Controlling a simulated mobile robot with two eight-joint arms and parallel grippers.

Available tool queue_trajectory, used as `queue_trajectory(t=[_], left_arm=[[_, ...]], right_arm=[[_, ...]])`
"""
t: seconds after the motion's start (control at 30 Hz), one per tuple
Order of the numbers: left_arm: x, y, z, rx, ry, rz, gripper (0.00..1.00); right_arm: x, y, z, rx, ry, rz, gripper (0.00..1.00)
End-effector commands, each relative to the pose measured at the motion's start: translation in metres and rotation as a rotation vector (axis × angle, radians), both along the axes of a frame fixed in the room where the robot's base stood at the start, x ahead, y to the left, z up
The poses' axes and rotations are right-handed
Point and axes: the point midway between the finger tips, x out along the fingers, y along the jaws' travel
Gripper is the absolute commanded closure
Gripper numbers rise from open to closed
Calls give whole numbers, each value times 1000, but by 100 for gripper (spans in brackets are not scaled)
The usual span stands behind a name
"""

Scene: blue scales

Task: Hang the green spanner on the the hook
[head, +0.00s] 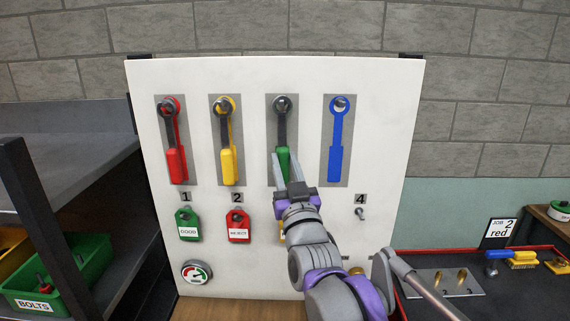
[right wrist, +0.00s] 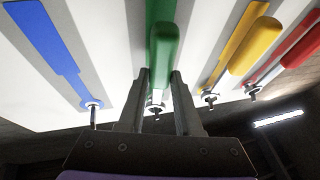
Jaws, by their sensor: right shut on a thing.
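The green spanner (head: 283,158) is upright against the third grey strip of the white board, with its green handle down and dark shank up. Its ring end appears at the third hook (head: 281,103); I cannot tell for certain that the ring is fully around it. My right gripper (head: 285,164) comes from below and is shut on the green handle. In the right wrist view the green handle (right wrist: 163,52) rises between the fingers (right wrist: 160,88), and the hook end (right wrist: 157,108) shows behind them. My left gripper is not in view.
The red spanner (head: 176,160) and yellow spanner (head: 229,162) hang to the left. A flat blue spanner shape (head: 336,150) with a bare hook is to the right. Tags (head: 188,224) and a gauge (head: 197,271) are lower. A shelf with a green bin (head: 95,285) stands left, a tray (head: 510,290) right.

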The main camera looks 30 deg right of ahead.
Motion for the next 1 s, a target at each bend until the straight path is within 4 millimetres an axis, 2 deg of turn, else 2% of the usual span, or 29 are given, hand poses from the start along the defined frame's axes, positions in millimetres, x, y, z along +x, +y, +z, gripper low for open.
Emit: queue_trajectory(t=[0.17, 0.2, 0.37, 1.0], left_arm=[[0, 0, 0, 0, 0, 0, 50], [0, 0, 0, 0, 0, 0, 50], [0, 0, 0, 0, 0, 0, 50], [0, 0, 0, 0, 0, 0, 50]], right_arm=[[0, 0, 0, 0, -1, 0, 100], [0, 0, 0, 0, -1, 0, 62], [0, 0, 0, 0, 0, 0, 33], [0, 0, 0, 0, 0, 0, 32]])
